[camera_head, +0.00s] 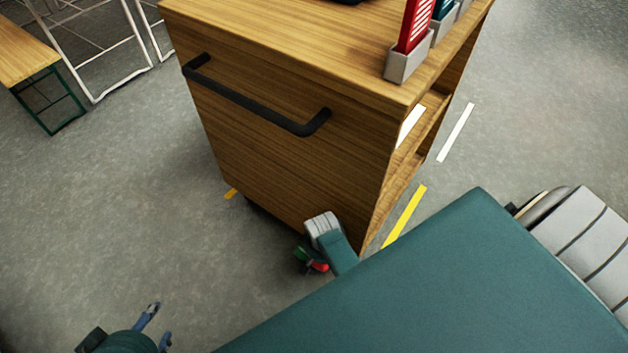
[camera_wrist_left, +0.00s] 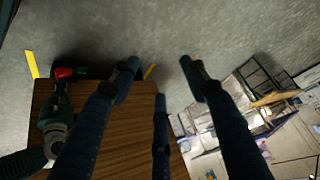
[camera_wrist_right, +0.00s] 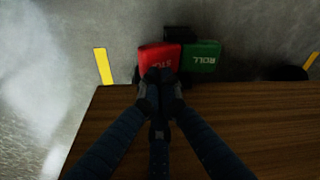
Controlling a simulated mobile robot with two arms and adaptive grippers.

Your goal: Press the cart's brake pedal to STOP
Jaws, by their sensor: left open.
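The wooden cart (camera_head: 270,160) has a brake with a red STOP pedal (camera_wrist_right: 158,57) and a green ROLL pedal (camera_wrist_right: 201,56) side by side at its lower edge. Both also show small in the head view, red (camera_head: 319,267) and green (camera_head: 299,254). My right gripper (camera_wrist_right: 160,74) is shut and empty, its fingertips over the near edge of the red pedal, covering part of the lettering. I cannot tell whether they touch it or how far it is pressed. My left gripper (camera_head: 159,324) is open and empty, away from the pedals; its spread fingers show in the left wrist view (camera_wrist_left: 160,64).
A black handle (camera_head: 255,100) sticks out from the cart's end panel. Grey holders (camera_head: 407,64) with a red item stand on the cart top. Yellow floor tape (camera_head: 405,216) lies beside the cart. White frames and a wooden bench (camera_head: 22,50) stand at upper left. Floor left of the cart is clear.

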